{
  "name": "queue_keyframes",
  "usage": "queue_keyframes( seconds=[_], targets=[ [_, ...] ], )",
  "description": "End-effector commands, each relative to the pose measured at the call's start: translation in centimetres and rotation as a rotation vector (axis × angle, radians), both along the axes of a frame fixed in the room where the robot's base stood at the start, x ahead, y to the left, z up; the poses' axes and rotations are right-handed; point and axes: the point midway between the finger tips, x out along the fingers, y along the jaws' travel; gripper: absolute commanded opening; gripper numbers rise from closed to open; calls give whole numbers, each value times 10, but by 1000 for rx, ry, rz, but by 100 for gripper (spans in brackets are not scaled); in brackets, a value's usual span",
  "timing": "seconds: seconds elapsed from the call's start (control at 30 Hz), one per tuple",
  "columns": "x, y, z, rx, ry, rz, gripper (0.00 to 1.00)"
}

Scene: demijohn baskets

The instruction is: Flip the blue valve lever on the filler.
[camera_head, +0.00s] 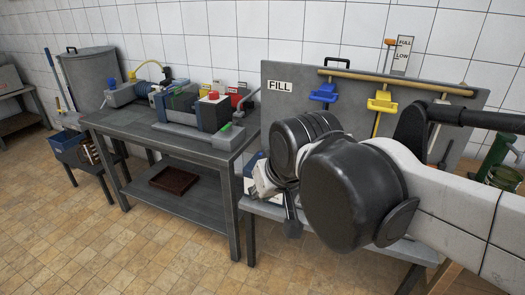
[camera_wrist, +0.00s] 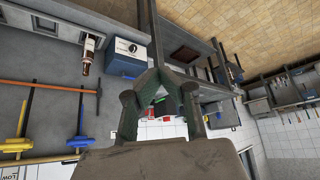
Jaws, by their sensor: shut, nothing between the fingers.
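The blue valve lever (camera_head: 323,93) is on the grey filler panel (camera_head: 285,108) marked FILL, below a tan pipe and left of a yellow valve (camera_head: 383,101). The yellow valve (camera_wrist: 17,145) shows further left. My gripper (camera_wrist: 165,82) is shut and empty, its fingertips meeting near the picture's middle, well to the right of the blue lever and apart from it. In the head view my wrist largely hides the gripper, which is in front of and below the panel.
A blue box with a dial (camera_wrist: 128,55) and a bottle (camera_wrist: 88,54) stand near the fingers in the wrist view. A grey worktable (camera_head: 190,150) with equipment stands left of the filler. An orange-brown bar (camera_wrist: 50,87) crosses above the valves in the wrist view. The tiled floor at left is clear.

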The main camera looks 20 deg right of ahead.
Motion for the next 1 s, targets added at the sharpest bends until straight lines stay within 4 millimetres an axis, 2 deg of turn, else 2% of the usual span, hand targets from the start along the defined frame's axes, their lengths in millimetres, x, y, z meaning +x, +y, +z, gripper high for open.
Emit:
queue_keyframes(
  seconds=[0.03,0.2,0.5,0.77,1.0],
  targets=[
    [17,-4,10,3,8,-18,0],
    [70,-17,35,17,36,-85,0],
    [170,-45,57,39,81,-204,0],
    [258,-74,54,55,118,-309,0],
    [337,-105,31,70,150,-409,0]
  ],
)
